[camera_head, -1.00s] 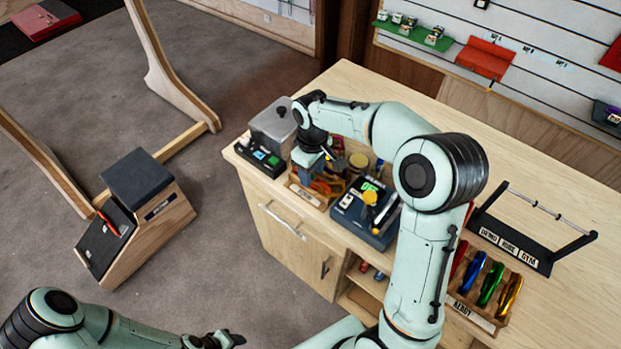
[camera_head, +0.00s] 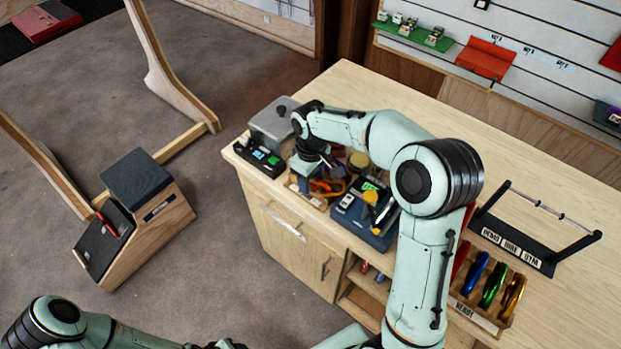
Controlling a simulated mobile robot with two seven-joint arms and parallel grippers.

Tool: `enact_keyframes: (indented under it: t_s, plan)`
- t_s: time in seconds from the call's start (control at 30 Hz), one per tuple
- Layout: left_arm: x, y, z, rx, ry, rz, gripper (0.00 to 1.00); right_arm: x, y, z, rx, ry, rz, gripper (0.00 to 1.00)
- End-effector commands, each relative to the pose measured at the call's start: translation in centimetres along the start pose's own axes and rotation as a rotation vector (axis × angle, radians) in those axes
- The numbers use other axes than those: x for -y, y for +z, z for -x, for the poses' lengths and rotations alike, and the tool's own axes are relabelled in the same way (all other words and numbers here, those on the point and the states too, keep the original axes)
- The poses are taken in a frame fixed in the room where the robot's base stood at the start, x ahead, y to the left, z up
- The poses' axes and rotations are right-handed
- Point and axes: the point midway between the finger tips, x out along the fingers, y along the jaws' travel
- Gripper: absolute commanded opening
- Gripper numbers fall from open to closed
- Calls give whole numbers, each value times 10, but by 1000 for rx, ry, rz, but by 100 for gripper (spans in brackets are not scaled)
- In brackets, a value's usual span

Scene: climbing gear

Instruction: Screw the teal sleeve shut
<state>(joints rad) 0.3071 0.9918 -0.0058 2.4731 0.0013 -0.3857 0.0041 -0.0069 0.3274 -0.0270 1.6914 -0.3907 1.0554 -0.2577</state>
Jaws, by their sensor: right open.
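My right gripper (camera_head: 318,165) points down over a wooden tray (camera_head: 306,197) of coloured gear at the bench's front left. It is open; the wrist partly covers its fingers. An orange piece (camera_head: 323,187) and a purple piece (camera_head: 359,160) lie in or beside that tray, too small to tell in detail. I cannot make out a teal sleeve; it may be hidden by the gripper or too small. My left gripper (camera_head: 226,344) is at the bottom edge, cut off, away from the bench, and its jaws cannot be read.
A rack of coloured carabiners (camera_head: 493,287) is at right. The back bench top is clear.

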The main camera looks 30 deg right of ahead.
Motion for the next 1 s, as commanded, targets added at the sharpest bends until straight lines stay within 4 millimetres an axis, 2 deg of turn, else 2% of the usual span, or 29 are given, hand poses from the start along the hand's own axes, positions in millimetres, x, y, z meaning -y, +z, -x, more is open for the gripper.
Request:
enact_keyframes:
  t_s: [0.53,1.0]
  plan:
    - [2,2,-2,3,-1,1,48,8,0,1,0,-1,0,47]
    - [-5,-7,7,-8,3,-3,48,8,0,17,0,-1,1,47]
